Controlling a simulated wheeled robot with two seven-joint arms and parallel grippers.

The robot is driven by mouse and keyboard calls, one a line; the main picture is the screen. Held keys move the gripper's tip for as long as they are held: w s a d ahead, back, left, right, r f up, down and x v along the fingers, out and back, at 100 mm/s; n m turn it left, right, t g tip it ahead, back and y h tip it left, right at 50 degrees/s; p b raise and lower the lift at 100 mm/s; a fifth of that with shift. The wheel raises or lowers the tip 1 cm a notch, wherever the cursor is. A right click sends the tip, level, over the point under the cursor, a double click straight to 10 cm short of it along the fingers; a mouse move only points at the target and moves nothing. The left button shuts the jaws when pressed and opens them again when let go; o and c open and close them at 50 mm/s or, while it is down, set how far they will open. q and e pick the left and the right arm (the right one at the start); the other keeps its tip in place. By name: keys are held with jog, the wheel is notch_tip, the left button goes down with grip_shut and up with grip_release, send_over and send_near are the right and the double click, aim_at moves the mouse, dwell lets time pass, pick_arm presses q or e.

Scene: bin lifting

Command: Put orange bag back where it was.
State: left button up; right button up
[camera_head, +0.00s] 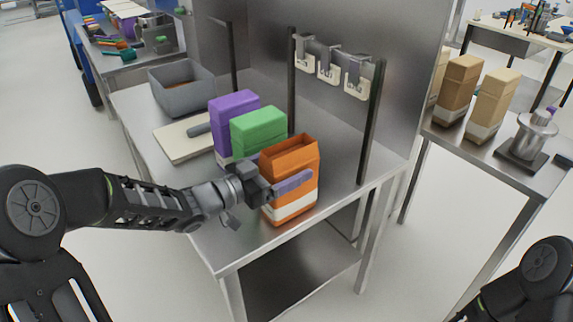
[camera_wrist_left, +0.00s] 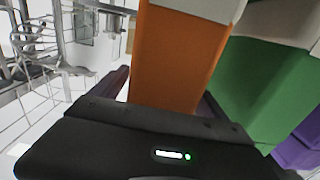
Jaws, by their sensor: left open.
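The orange bag (camera_head: 288,158) stands upright on the metal table, at the front of a row of bags, with a white band near its base and an open top. It also shows in the left wrist view (camera_wrist_left: 172,60). My left gripper (camera_head: 277,175) is open, with its fingers on either side of the orange bag; one purple-grey finger lies across its front face. I cannot tell whether the fingers touch it. A green bag (camera_head: 259,130) stands just behind it and shows in the left wrist view (camera_wrist_left: 262,85). My right gripper is out of view.
A purple bag (camera_head: 233,112) stands behind the green one. A grey bin (camera_head: 181,97) and a white board (camera_head: 181,143) are at the table's back left. A black post (camera_head: 371,125) rises right of the bags. The table's front corner is clear.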

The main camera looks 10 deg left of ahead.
pick_arm(q)
jog(key=shift+r, duration=0.15)
jog(key=shift+s+a, duration=0.1)
jog(key=shift+a, duration=0.05)
jog(key=v, duration=1.1)
jog(key=shift+s+a, duration=0.15)
jog(key=shift+s, duration=0.2)
dwell(1.0)
